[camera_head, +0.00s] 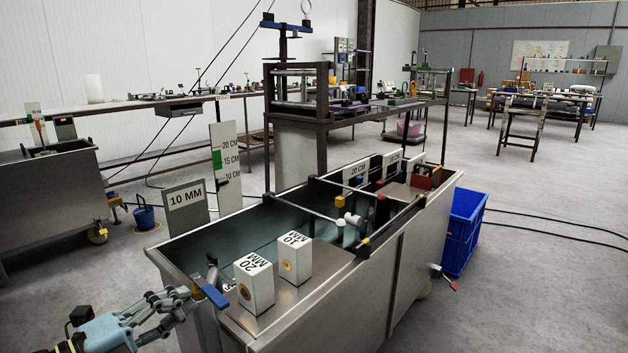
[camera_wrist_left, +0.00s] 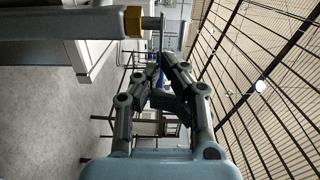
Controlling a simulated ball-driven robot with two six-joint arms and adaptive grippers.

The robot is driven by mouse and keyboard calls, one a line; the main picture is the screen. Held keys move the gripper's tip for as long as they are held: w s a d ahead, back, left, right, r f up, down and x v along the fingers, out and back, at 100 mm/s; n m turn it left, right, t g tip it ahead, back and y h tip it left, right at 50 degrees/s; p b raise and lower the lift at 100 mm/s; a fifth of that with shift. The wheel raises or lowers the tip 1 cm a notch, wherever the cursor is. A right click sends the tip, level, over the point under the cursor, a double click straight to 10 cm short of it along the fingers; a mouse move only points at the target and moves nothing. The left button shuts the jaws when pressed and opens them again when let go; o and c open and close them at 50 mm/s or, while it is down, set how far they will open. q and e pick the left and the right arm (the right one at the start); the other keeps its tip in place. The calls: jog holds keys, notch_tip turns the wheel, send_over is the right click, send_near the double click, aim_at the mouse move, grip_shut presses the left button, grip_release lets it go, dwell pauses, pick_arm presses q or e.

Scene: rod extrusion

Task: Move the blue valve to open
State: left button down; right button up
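The blue valve handle (camera_head: 212,294) sits at the near left corner of the metal tank, slanting down to the right. In the left wrist view a pipe stub with a brass-coloured ring (camera_wrist_left: 133,22) shows at the top, and a narrow blue strip (camera_wrist_left: 160,72), probably the handle, shows by the fingers. My left gripper (camera_head: 186,302) is just left of the handle. Its fingertips (camera_wrist_left: 161,58) are drawn close together. Whether they touch the handle I cannot tell. My right gripper is not in view.
The metal tank (camera_head: 385,295) holds a white 20 MM block (camera_head: 256,288) and a white 10 MM block (camera_head: 295,262) on its near end. A blue crate (camera_head: 462,232) stands on the floor at its right. A cable runs across the floor. Free floor lies at the right.

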pick_arm(q)
jog(key=shift+v, duration=2.75)
jog(key=s+a+f+n+g+y, duration=0.1)
jog(key=s+a+f+n+y, duration=0.3)
jog(key=f, duration=0.6)
jog(key=s+f+n+g+y, duration=0.1)
jog(key=s+f+n+y, duration=0.2)
jog(key=s+f+n, duration=0.45)
jog(key=s+a+f+n+y, duration=0.2)
jog(key=s+f+n+y, duration=0.15)
jog(key=f, duration=0.75)
jog(key=s+f+n+g+y, duration=0.1)
jog(key=s+f+n+g, duration=0.4)
jog(key=s, duration=0.9)
jog(key=s+f+n+g+y, duration=0.1)
jog(key=s+f+n+g, duration=0.4)
jog(key=s+f, duration=0.5)
jog(key=s+g, duration=0.1)
jog(key=s, duration=0.4)
jog(key=shift+a+f+n, duration=0.25)
jog(key=shift+a+n, duration=0.15)
